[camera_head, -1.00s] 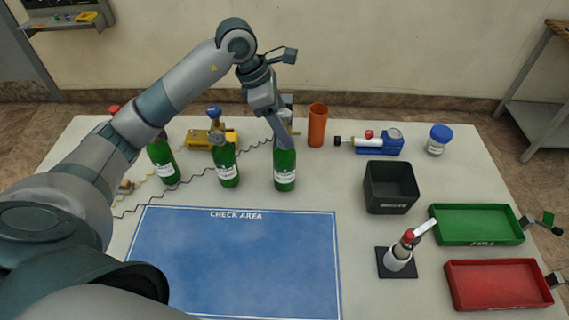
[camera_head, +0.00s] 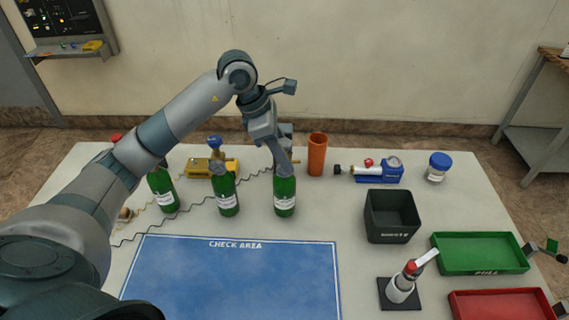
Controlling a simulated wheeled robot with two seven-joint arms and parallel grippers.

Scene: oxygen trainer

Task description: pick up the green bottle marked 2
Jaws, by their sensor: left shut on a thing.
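Three green bottles stand upright in a row behind the blue check area: a left one (camera_head: 162,190), a middle one (camera_head: 226,197) and a right one (camera_head: 285,197). Each has a white label, too small to read, so I cannot tell which is marked 2. My left gripper (camera_head: 284,171) comes down from above onto the top of the right bottle and is shut on it. It hides that bottle's neck. The bottle appears upright at table level. The middle bottle has a blue-topped fitting. My right gripper is out of view.
The check area (camera_head: 235,285) is empty. An orange cup (camera_head: 317,155), a blue device with a gauge (camera_head: 378,171) and a blue-lidded jar (camera_head: 438,167) stand behind. A black bin (camera_head: 391,235), green tray (camera_head: 480,239), red tray (camera_head: 500,305) and red-topped item (camera_head: 405,285) are at right.

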